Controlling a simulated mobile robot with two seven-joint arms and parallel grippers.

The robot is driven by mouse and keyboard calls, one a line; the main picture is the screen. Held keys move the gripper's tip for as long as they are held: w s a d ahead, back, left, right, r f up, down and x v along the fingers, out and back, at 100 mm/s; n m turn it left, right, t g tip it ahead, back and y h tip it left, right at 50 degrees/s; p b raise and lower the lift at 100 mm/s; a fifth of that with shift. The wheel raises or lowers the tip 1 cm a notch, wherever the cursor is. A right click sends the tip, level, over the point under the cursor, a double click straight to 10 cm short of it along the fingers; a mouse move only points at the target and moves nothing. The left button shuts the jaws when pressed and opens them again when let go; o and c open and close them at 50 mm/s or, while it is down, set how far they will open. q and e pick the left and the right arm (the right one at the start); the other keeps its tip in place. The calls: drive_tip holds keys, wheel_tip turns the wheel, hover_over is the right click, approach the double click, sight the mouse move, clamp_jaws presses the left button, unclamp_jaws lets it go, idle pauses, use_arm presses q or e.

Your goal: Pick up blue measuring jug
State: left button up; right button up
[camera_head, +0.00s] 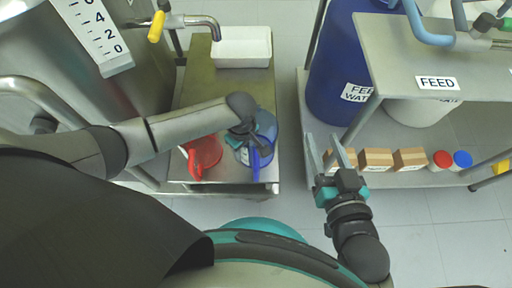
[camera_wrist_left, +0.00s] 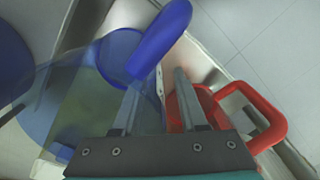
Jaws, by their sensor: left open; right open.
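The translucent blue measuring jug (camera_head: 267,122) stands near the front right corner of a metal trolley shelf in the head view. My left gripper (camera_head: 254,142) is over it and partly hides it. In the left wrist view the jug's solid blue handle (camera_wrist_left: 163,38) lies just beyond the fingertips, and its clear body (camera_wrist_left: 110,52) is to the left. The left gripper (camera_wrist_left: 157,82) is open with nothing between its fingers; whether a finger touches the handle I cannot tell. My right gripper (camera_head: 324,143) is open and empty, beside the right-hand shelf.
A red jug (camera_head: 206,150) stands close left of the blue one; its handle (camera_wrist_left: 270,118) is near the right finger in the wrist view. A white tray (camera_head: 242,62) is at the shelf's back. Several small boxes (camera_head: 376,157) line the right-hand rack.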

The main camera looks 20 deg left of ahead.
use_arm(q)
clamp_jaws()
